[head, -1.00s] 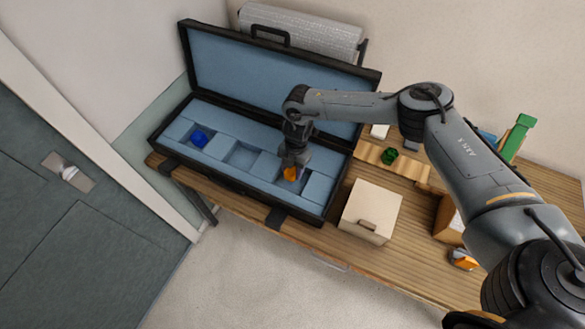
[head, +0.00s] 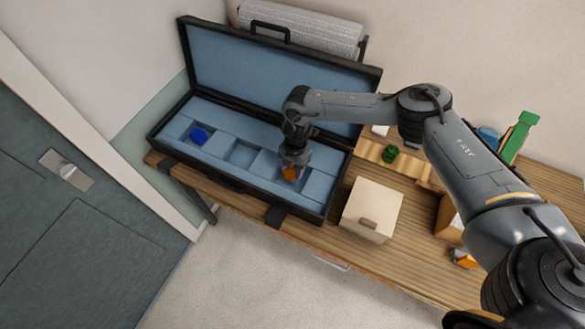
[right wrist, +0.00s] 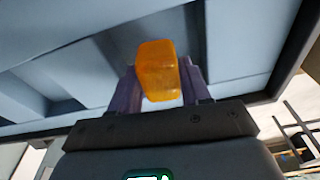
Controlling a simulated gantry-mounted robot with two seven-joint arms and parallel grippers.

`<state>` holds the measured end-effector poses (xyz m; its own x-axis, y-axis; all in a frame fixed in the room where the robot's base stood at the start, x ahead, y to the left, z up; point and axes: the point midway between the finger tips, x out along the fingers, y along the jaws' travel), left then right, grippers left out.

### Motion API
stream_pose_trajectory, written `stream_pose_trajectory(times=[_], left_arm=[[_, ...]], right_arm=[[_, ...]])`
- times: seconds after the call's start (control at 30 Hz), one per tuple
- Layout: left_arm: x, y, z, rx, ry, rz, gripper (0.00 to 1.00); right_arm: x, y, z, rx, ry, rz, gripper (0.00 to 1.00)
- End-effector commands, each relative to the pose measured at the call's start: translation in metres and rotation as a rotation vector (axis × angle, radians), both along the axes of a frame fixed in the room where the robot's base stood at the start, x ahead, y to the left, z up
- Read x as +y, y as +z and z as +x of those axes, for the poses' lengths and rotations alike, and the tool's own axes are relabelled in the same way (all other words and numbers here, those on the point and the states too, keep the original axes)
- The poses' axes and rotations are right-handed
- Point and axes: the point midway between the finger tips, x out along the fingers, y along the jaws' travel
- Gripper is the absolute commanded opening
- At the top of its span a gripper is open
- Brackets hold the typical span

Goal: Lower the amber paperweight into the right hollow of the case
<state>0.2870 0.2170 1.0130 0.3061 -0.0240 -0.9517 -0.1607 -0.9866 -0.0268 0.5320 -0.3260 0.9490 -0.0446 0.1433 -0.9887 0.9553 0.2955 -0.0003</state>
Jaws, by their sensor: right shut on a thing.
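The amber paperweight (head: 290,174) is at the right hollow of the open case (head: 243,183). My right gripper (head: 293,164) is shut on it from above. In the right wrist view the amber paperweight (right wrist: 157,70) sits between the two fingers of my right gripper (right wrist: 160,85). Whether it touches the hollow's floor cannot be told. The case is black with a blue lining, and its lid stands up at the back. A blue paperweight (head: 199,136) lies in the left hollow. The middle hollow (head: 242,153) is empty. My left gripper is not in view.
A pale box with a handle (head: 371,210) stands right of the case on the wooden table (head: 398,265). A green piece (head: 390,152) sits on a wooden strip behind it. A grey roll (head: 305,30) lies behind the lid.

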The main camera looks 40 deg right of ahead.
Motion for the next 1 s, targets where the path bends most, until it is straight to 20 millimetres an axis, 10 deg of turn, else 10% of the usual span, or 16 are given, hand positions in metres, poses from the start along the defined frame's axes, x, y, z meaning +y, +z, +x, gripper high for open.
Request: stream_pose_trajectory(times=[1.0], left_arm=[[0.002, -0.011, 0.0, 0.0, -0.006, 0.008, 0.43]], right_arm=[[0.0, -0.015, 0.0, -0.001, 0.0, 0.0, 0.07]])
